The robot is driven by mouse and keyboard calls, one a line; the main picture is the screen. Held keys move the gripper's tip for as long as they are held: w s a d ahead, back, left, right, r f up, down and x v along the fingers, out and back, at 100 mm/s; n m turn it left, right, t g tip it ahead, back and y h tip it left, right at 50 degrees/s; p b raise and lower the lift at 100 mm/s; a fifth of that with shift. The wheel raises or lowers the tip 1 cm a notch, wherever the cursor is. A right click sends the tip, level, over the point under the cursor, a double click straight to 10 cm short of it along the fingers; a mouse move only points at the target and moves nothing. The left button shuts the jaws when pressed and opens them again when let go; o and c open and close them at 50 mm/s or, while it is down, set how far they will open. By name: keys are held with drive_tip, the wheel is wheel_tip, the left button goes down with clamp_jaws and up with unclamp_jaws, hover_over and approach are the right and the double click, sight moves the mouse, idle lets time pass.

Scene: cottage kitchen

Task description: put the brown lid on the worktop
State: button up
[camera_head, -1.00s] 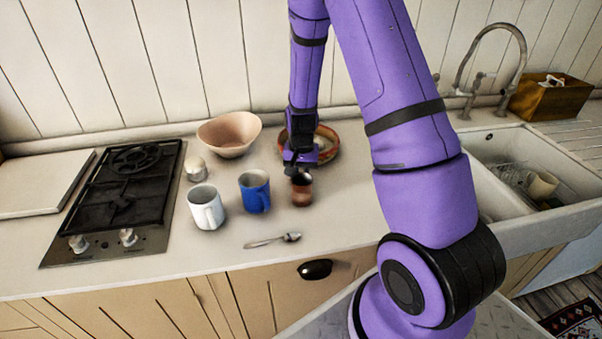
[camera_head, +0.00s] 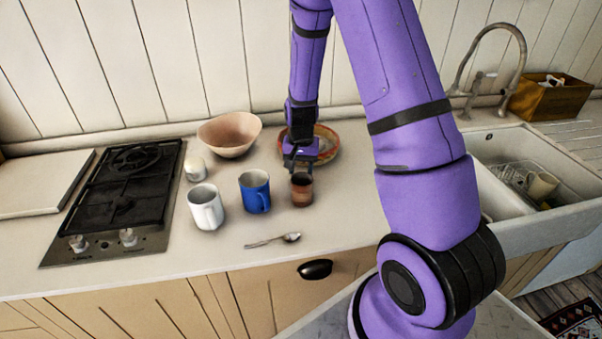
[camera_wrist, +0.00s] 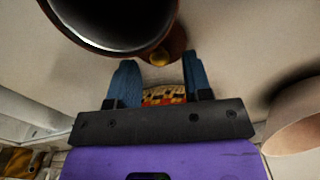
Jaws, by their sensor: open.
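A small brown pot (camera_head: 302,191) stands upright on the worktop (camera_head: 345,215), right of the blue mug, and its top looks dark. In the wrist view, a wide dark round opening or top with a brown rim (camera_wrist: 75,45) is close to the camera. In the head view my gripper (camera_head: 299,165) is just behind the pot.
A blue mug (camera_head: 254,191), white mug (camera_head: 205,207), pale shaker (camera_head: 195,169) and pink bowl (camera_head: 229,134) stand left of the pot. A patterned dish (camera_head: 327,143) lies behind my gripper. A spoon (camera_head: 272,240) lies in front. The hob (camera_head: 117,200) is left, the sink (camera_head: 518,165) right.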

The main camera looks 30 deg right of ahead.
drive_tip(key=s+a+r+n+t, duration=0.1)
drive_tip(key=s+a+r, duration=0.15)
drive_tip(key=r, duration=0.65)
drive_tip(key=s+a+r+n+t, duration=0.15)
drive_tip(key=s+r, duration=0.25)
drive_tip(key=r, duration=0.5)
drive_tip(key=s+a+r+n, duration=0.1)
drive_tip(key=s+a+r, duration=0.15)
drive_tip(key=r, duration=0.65)
drive_tip(key=s+a+r+n+t, duration=0.1)
drive_tip(key=s+r+n, duration=0.1)
drive_tip(key=s, duration=0.6)
drive_tip(key=s+a+r+n+t, duration=0.1)
drive_tip(key=s+a+r+n, duration=0.1)
drive_tip(key=s+r, duration=0.3)
drive_tip(key=s, duration=0.4)
drive_tip(key=shift+a+r+t, duration=0.2)
drive_tip(key=shift+a+t, duration=0.05)
drive_tip(key=shift+t, duration=0.1)
